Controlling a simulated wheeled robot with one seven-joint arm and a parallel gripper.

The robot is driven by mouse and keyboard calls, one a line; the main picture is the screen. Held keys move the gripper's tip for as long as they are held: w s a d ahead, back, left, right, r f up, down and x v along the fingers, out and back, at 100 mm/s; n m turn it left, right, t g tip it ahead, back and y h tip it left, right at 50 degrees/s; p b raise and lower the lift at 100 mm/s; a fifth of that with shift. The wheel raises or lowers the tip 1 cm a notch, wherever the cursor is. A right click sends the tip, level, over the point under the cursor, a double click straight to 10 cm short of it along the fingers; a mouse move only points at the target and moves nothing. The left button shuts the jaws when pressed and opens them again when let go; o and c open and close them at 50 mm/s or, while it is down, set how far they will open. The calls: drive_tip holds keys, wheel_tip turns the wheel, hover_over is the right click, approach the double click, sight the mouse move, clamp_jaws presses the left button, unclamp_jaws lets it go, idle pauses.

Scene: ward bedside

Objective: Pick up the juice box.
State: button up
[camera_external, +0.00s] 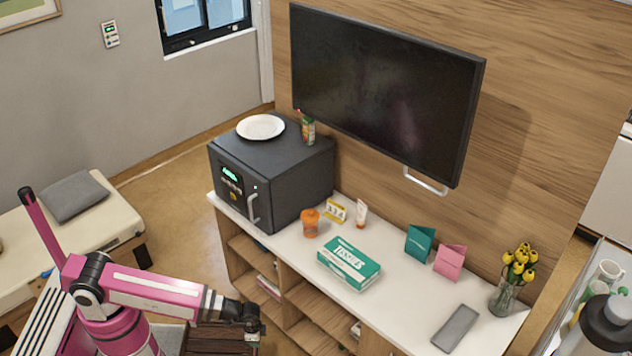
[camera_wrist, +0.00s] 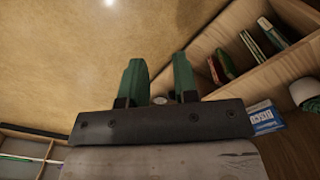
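The juice box (camera_external: 308,130) is a small green and orange carton. It stands upright on top of the dark microwave (camera_external: 303,168), right of a white plate (camera_external: 260,127). My gripper (camera_external: 250,316) is low at the front of the cabinet, well below and apart from the juice box. In the wrist view my gripper (camera_wrist: 158,68) shows two green fingers spread apart with nothing held between them. The juice box is not in the wrist view.
The white cabinet top (camera_external: 400,318) holds an orange cup (camera_external: 310,222), a tissue box (camera_external: 349,263), cards, a grey phone-like slab (camera_external: 455,328) and a vase of yellow tulips (camera_external: 506,296). A television (camera_external: 385,85) hangs close behind. Open shelves (camera_wrist: 232,42) are near my gripper.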

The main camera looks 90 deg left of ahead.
drive_tip(key=o, duration=0.9)
drive_tip(key=shift+c, duration=0.2)
